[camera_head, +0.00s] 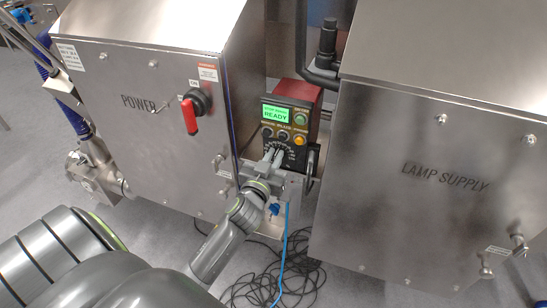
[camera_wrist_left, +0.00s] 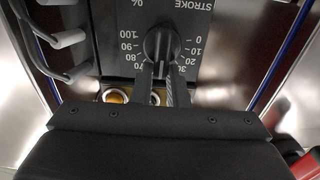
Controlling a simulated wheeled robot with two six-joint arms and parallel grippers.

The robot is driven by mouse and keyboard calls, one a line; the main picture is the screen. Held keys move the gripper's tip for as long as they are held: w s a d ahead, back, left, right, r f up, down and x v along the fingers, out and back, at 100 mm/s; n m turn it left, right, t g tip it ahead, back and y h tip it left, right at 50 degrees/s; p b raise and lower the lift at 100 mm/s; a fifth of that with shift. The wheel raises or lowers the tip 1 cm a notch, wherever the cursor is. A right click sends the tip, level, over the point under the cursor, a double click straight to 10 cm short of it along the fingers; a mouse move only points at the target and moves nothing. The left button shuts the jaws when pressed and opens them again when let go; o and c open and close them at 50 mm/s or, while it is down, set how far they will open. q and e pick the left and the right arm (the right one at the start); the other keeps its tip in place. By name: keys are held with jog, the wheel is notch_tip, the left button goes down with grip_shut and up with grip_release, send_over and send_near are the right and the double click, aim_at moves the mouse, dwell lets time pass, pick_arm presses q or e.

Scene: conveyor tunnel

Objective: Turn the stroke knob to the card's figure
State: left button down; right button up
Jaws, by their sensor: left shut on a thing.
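The black stroke knob (camera_wrist_left: 160,43) shows in the left wrist view, on a dark panel (camera_wrist_left: 215,75) with a white scale from 0 to 100 around it and the word STROKE above. My left gripper (camera_wrist_left: 161,72) is shut on the knob, one finger on each side. The fingers hide part of the scale. I cannot tell exactly which figure the knob points to. In the head view the left gripper (camera_head: 273,158) reaches the lower front of the small control box (camera_head: 312,128) and hides most of the knob. I cannot make out the card. My right gripper is not in view.
The box has a green screen (camera_head: 276,113) reading READY and several buttons. A steel POWER cabinet (camera_head: 140,125) with a red handle (camera_head: 189,116) stands left, and a LAMP SUPPLY cabinet (camera_head: 430,200) right. The gap between them is narrow. Black cables (camera_head: 275,275) lie on the floor.

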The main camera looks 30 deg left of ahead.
pick_arm(q)
jog(key=shift+f, duration=0.45)
jog(key=m, duration=0.3)
jog(key=d+m+p, duration=0.1)
jog(key=m, duration=0.3)
jog(key=shift+w+d+f+m, duration=0.1)
jog(key=shift+d+f+m, duration=0.1)
jog(key=shift+m, duration=0.1)
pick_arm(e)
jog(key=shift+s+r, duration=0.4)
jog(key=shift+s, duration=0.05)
pick_arm(q)
jog(key=shift+p, duration=0.3)
jog(key=c, duration=1.4)
grip_release()
jog(key=shift+w+a, duration=0.1)
jog(key=shift+a, duration=0.05)
jog(key=shift+c, duration=0.2)
jog(key=shift+r, duration=0.15)
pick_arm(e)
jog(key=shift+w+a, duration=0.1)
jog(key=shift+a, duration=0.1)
